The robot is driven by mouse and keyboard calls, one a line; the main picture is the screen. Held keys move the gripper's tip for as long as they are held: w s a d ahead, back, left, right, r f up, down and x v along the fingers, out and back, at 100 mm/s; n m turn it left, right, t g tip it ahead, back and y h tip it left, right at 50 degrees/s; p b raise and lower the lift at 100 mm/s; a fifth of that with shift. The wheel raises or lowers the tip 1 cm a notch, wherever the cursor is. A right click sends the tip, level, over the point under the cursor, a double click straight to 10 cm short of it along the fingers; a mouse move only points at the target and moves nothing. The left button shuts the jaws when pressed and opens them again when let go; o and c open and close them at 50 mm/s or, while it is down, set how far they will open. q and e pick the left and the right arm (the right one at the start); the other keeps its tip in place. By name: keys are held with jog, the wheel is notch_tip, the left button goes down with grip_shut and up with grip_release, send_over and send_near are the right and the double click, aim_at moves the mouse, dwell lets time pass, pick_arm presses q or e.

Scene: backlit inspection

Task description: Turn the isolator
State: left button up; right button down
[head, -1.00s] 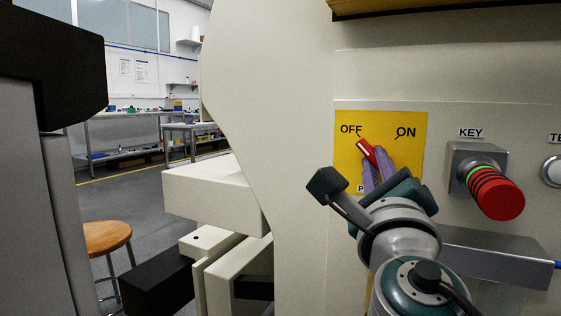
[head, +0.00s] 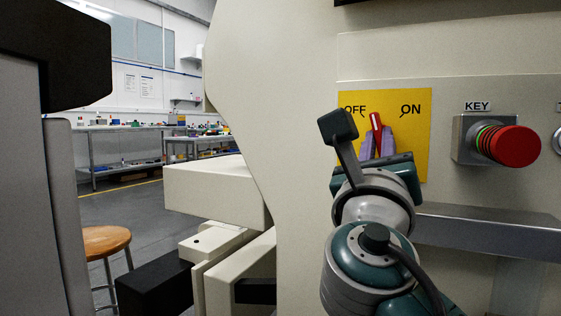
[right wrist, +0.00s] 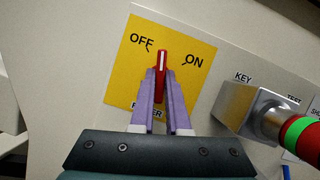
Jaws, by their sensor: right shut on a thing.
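The red isolator handle (head: 376,122) sits on a yellow plate (head: 415,140) marked OFF at upper left and ON at upper right. My right gripper (head: 378,140) is shut on the handle, with its purple fingers on either side of it. In the right wrist view the handle (right wrist: 161,62) stands between the two fingertips. Its white line points up, between the OFF and ON marks. The word below the handle is partly hidden by the fingers. My left gripper does not show.
A grey box marked KEY with a red knob (head: 515,146) and green ring projects to the right of the plate. A grey metal ledge (head: 490,228) runs below it. A wooden stool (head: 105,241) stands at the left, with benches behind.

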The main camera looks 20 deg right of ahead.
jog(key=m, duration=0.1)
jog(key=m+g+h+b, duration=0.1)
jog(key=m, duration=0.1)
jog(key=m+b, duration=0.1)
jog(key=shift+w+a+f+g+h, duration=0.1)
jog(key=shift+w+f+g+h, duration=0.05)
jog(key=shift+f+g+h, duration=0.2)
jog(key=m+g+h+b, duration=0.1)
jog(key=m, duration=0.1)
jog(key=m+g+b, duration=0.1)
jog(key=m+b, duration=0.1)
jog(key=m, duration=0.1)
jog(key=shift+r+m+g+h, duration=0.15)
jog(key=shift+m+g+h, duration=0.15)
jog(key=shift+g+h, duration=0.05)
jog(key=m, duration=0.1)
jog(key=m+g+b, duration=0.1)
jog(key=m, duration=0.1)
jog(key=shift+w+a+r+m, duration=0.1)
jog(key=shift+w+m, duration=0.05)
jog(key=shift+m, duration=0.15)
jog(key=shift+r+m+g+h+b, duration=0.15)
jog(key=shift+m+g+h+b, duration=0.25)
jog(key=shift+m+g, duration=1.15)
jog(key=shift+m+t, duration=0.35)
jog(key=shift+m, duration=0.2)
jog(key=c, duration=0.9)
grip_release()
